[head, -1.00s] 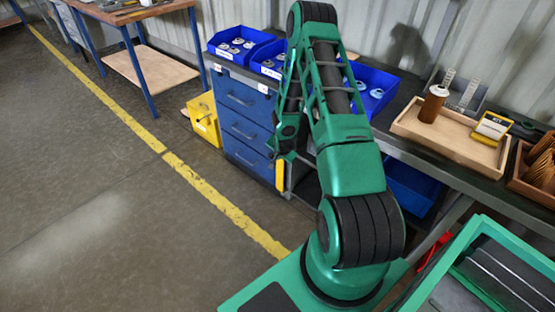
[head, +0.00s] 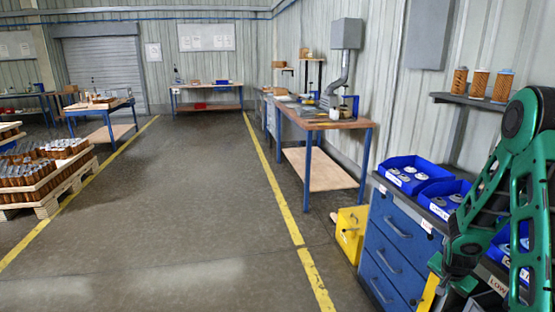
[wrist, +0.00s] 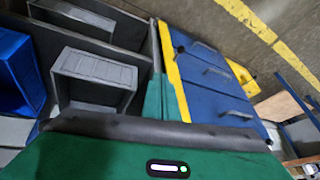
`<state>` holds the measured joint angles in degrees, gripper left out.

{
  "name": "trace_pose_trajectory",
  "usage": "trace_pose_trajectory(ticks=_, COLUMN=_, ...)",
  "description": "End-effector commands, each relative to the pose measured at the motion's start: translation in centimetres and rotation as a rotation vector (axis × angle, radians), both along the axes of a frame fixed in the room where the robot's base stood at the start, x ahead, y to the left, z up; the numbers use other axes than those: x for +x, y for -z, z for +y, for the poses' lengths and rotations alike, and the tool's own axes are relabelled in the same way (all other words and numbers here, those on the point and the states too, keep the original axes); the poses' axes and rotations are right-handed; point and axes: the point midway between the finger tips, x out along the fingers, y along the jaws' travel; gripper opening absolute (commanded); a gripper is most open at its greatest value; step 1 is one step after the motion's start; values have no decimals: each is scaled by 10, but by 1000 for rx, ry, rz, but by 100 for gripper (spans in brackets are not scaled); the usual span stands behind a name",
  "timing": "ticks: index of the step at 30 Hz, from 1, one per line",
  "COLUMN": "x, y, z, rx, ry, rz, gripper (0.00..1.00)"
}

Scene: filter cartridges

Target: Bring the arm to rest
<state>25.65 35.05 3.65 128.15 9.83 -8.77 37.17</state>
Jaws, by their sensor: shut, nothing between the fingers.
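My green arm with dark joints stands at the right edge of the head view, bent with its end hanging down. My gripper (head: 449,280) is at the lower end, in front of the right side of the blue drawer cabinet (head: 392,240). It is small and partly hidden there, and looks shut with nothing held. In the wrist view, the green housing and dark bar of my arm's end fill the bottom. Grey bins (wrist: 95,82) in a dark shelf and the blue drawers (wrist: 215,85) lie beyond.
Blue bins (head: 415,174) with pale filter parts stand on the cabinet. A yellow box (head: 351,232) sits on the floor beside it. A wooden workbench (head: 320,122) stands behind. A pallet of cartridges (head: 42,192) is at left. The floor between the yellow lines is clear.

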Motion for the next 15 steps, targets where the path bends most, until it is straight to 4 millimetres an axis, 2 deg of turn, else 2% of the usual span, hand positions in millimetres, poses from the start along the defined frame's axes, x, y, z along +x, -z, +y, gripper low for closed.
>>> trace_pose_trajectory(ticks=1, x=-6, y=-20, z=1, rx=-10, ry=-16, rz=16, gripper=0)
trace_pose_trajectory(ticks=3, x=-19, y=-43, z=4, rx=-19, ry=-40, rz=51, gripper=0)
trace_pose_trajectory(ticks=8, x=-53, y=-91, z=13, rx=-27, ry=-91, rz=125, gripper=0)
trace_pose_trajectory(ticks=15, x=-113, y=-155, z=35, rx=-12, ry=-167, rz=225, gripper=0)
